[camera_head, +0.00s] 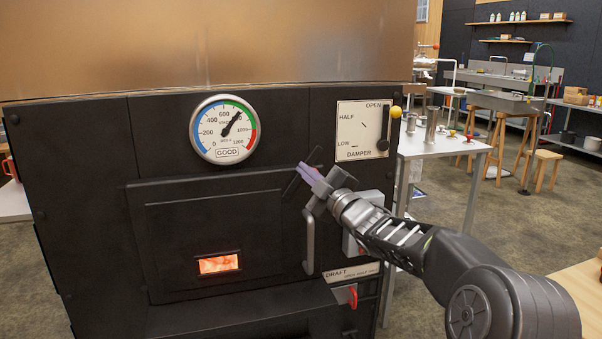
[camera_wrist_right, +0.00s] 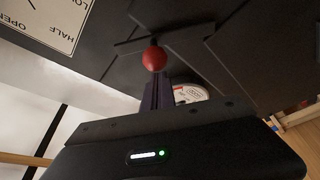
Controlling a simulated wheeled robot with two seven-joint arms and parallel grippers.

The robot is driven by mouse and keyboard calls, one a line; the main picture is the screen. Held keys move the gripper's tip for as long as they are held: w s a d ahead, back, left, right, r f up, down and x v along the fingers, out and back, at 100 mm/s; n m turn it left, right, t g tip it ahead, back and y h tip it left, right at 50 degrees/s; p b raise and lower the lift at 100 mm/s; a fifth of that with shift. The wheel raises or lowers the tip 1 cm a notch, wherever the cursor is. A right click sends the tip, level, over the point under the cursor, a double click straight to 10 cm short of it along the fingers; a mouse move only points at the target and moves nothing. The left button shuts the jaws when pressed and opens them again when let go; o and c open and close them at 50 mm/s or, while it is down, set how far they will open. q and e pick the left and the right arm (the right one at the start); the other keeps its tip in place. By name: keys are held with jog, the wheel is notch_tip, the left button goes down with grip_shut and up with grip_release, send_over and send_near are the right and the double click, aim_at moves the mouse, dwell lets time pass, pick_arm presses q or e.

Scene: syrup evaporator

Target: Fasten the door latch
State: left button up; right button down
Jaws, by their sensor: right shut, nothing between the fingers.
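The black firebox door (camera_head: 180,240) has a small glowing window (camera_head: 218,263) and looks closed against the stove front. A grey vertical handle (camera_head: 309,243) stands on its right side. A dark latch bar (camera_head: 314,155) lies tilted at the door's upper right, partly hidden behind my right gripper (camera_head: 307,172). In the right wrist view, a red ball knob (camera_wrist_right: 155,58) stands just ahead of the right fingers (camera_wrist_right: 157,92), in front of dark bars. The right fingers are shut and empty. I cannot tell whether they touch the knob. My left gripper is not in view.
Above the door is a round gauge (camera_head: 223,129). At the right is a damper plate (camera_head: 362,130) with a yellow-knobbed lever. A draft label (camera_head: 352,272) and red lever (camera_head: 352,296) sit below. A white table (camera_head: 445,146) stands right of the stove.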

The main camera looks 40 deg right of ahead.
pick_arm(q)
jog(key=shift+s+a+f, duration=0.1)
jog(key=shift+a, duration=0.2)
pick_arm(e)
jog(key=shift+s+f, duration=0.15)
jog(key=shift+s, duration=0.05)
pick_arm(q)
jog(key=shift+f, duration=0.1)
pick_arm(e)
jog(key=shift+s+f, duration=0.1)
